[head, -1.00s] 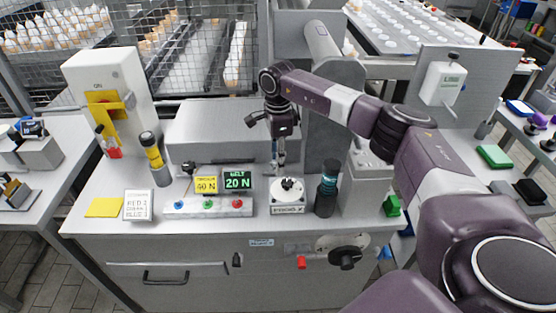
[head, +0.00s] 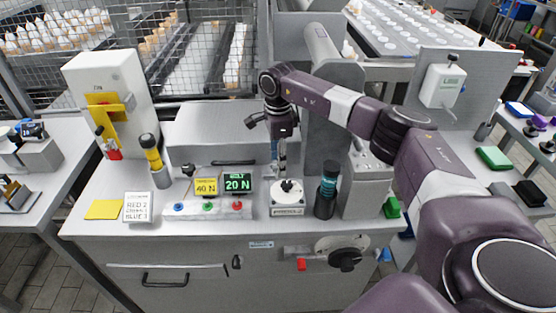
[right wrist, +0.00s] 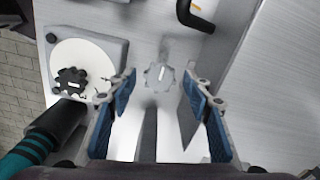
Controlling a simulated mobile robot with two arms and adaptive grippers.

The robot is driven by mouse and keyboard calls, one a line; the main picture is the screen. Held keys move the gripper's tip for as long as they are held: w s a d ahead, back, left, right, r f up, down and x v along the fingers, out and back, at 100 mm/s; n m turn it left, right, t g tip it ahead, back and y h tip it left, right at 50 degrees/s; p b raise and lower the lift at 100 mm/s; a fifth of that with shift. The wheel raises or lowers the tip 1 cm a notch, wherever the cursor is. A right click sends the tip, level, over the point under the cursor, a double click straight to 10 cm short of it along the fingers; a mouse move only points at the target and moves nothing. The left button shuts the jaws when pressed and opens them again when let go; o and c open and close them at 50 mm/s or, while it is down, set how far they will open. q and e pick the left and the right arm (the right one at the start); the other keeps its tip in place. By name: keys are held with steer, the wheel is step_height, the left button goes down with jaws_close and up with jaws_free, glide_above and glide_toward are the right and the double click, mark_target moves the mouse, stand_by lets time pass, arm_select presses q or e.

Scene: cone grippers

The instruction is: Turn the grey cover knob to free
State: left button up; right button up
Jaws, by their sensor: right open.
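The grey cover knob (right wrist: 159,76) is a small lobed disc with a pale mark in the right wrist view. It lies beyond and between the blue-padded fingertips of my right gripper (right wrist: 160,86), apart from both. The gripper is open with nothing in it. In the head view, my right gripper (head: 279,162) points down behind the white dial block and beside the grey cover (head: 218,132). I cannot make out the grey knob there. My left gripper is not in view.
The white dial block (head: 287,209) with a black knob (right wrist: 70,80) is close to the gripper. A dark bottle with teal bands (head: 327,189) stands to its right. A button strip (head: 208,209) and two small displays are to its left. A black handle (right wrist: 194,15) is near the gripper.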

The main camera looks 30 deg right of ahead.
step_height(320, 180, up, 12)
stand_by(0.5)
stand_by(0.4)
